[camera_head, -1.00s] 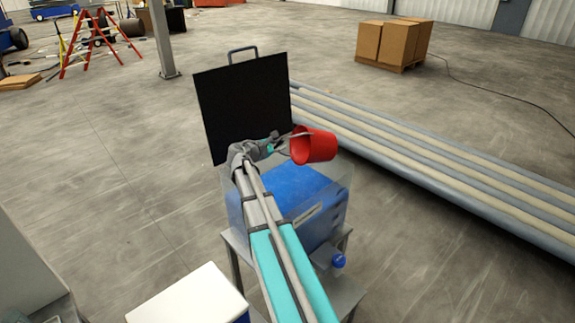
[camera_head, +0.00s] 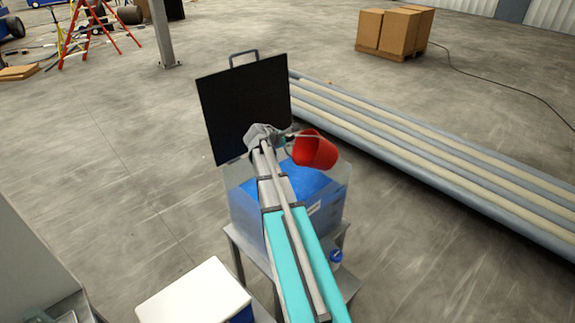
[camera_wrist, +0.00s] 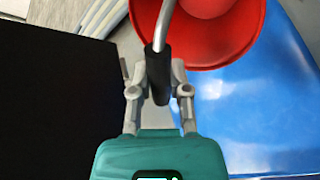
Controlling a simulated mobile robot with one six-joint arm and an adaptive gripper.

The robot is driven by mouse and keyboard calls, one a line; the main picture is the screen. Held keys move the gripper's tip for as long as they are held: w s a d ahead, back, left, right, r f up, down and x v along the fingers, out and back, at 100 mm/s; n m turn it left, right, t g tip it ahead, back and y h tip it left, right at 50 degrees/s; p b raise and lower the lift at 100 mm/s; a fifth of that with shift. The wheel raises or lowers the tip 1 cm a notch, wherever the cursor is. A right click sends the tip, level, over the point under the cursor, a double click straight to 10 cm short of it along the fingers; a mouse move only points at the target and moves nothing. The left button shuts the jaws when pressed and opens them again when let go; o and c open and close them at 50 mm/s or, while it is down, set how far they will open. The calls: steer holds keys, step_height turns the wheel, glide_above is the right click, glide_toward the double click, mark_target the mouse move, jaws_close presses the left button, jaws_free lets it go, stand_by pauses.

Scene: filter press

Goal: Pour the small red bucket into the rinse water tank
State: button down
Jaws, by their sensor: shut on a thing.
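My gripper (camera_wrist: 160,88) is shut on the black grip of the small red bucket's wire handle. The red bucket (camera_head: 320,152) hangs to the right of my gripper, tilted, above the right part of the rinse water tank. The bucket (camera_wrist: 235,45) also shows at the top of the wrist view, its contents unclear. The tank (camera_head: 334,212) is a clear-walled box with blue inside, standing on a grey stand. Its blue (camera_wrist: 265,110) fills the right of the wrist view. My arm hides the middle of the tank.
A black panel with a handle (camera_head: 245,108) stands upright behind the tank, left of my gripper. A blue-capped bottle (camera_head: 336,257) stands lower on the stand. A white-topped box (camera_head: 195,298) is at front left. Long pipes (camera_head: 430,150) lie at right. Open floor lies left.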

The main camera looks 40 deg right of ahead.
steer(key=s+d+r+m+y+p, duration=0.1)
steer(key=d+r+y+p, duration=0.4)
steer(key=d+p, duration=0.3)
steer(key=s+d+r+m+t+y+p, duration=0.1)
steer(key=s+d+r+y+p, duration=0.1)
steer(key=d+r+y+p, duration=0.3)
steer(key=shift+d+r+y+p, duration=0.3)
steer(key=shift+d+p, duration=1.2)
steer(key=shift+p, duration=1.1)
